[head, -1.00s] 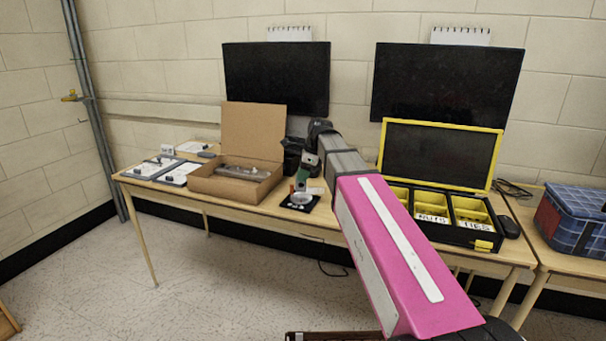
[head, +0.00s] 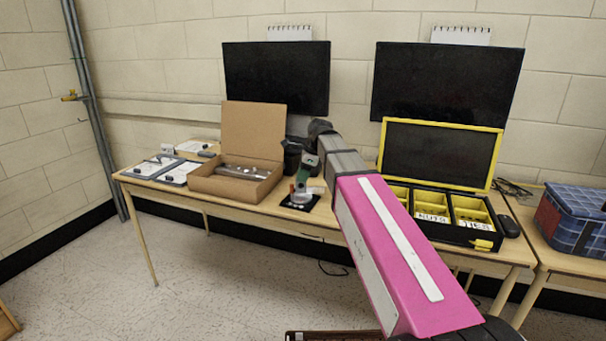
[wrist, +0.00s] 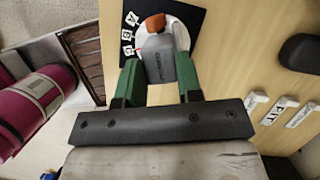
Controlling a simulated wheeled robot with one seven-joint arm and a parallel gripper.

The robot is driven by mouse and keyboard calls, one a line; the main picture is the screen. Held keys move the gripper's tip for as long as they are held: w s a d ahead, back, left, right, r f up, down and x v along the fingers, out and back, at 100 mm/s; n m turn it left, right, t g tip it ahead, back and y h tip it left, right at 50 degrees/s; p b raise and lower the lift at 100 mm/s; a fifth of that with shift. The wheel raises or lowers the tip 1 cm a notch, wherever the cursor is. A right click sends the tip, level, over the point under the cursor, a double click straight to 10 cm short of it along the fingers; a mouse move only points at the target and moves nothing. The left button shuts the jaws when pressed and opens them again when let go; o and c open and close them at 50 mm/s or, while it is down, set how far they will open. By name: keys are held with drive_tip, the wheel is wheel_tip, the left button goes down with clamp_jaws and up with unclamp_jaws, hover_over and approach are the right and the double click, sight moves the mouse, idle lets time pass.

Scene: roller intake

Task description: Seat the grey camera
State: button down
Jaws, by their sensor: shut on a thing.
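My gripper (wrist: 160,84) is shut on a grey block (wrist: 161,67), which I take to be the grey camera. Its green fingers stand on either side of it. The block reaches over a round white disc (wrist: 178,37) on a black mat (wrist: 189,13); I cannot tell whether it touches the disc. An orange piece (wrist: 154,23) is at the block's far end. In the head view my gripper (head: 301,187) is low over the mat (head: 299,204), and the camera is too small there to make out clearly.
White letter tiles (wrist: 129,35) lie on the mat. An open cardboard box (head: 235,184) stands left of it, a black cup (head: 292,155) behind. A yellow-rimmed black case (head: 440,232) with bins is to the right. White labels (wrist: 272,112) lie on the bare table.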

drive_tip(key=shift+f, duration=0.95)
drive_tip(key=c, duration=1.1)
unclamp_jaws()
drive_tip(key=shift+r, duration=0.2)
drive_tip(key=shift+r, duration=1.35)
drive_tip(key=o, duration=0.6)
drive_tip(key=shift+c, duration=0.2)
